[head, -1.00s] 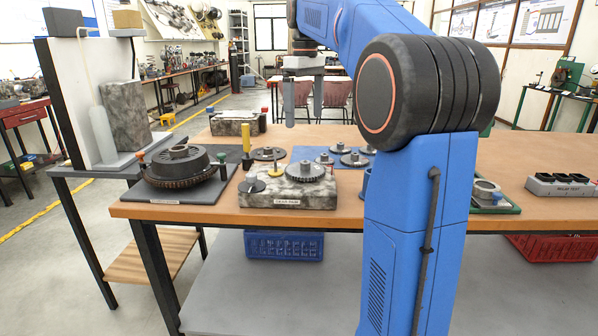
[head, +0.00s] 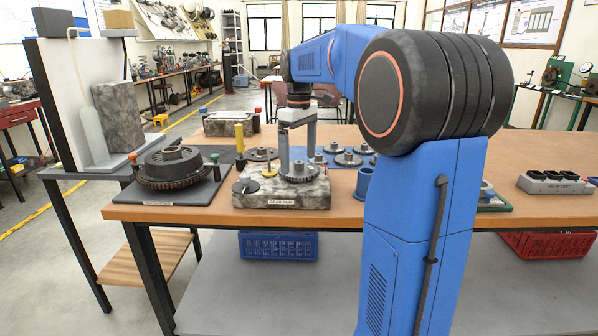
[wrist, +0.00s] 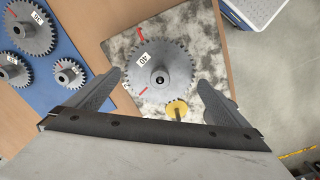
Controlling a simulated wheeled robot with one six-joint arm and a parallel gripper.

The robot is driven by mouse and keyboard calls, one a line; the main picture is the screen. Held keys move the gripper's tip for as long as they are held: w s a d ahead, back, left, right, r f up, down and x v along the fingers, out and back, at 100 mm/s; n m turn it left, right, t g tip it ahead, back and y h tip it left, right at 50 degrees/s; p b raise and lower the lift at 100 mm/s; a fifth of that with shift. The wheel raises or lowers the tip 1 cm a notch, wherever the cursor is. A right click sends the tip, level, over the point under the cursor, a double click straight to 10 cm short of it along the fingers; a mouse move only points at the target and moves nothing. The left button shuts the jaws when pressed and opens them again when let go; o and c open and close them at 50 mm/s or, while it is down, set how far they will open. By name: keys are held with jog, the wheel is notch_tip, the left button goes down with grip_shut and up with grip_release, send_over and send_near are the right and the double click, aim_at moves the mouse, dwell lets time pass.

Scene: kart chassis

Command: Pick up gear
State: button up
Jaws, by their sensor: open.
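A grey toothed gear (head: 298,173) with a raised hub lies on the grey stone block marked with a label (head: 285,195), on the wooden table. In the wrist view the gear (wrist: 160,75) carries a "40" label and red marks. My gripper (head: 297,158) is lowered over the gear from above. In the wrist view its two fingers (wrist: 158,88) stand apart, one on each side of the gear's near part. They look open and hold nothing. Whether a finger touches the teeth cannot be told.
A small brass-coloured pinion (wrist: 177,109) sits beside the gear. Several other gears stand on a blue mat (wrist: 45,92) to the left in the wrist view. A large dark gear assembly (head: 174,167) is at the table's left. A yellow-handled tool (head: 239,140) stands close to the block.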

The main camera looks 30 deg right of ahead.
jog(key=shift+f, duration=1.05)
jog(key=c, duration=1.8)
jog(key=shift+r, duration=0.15)
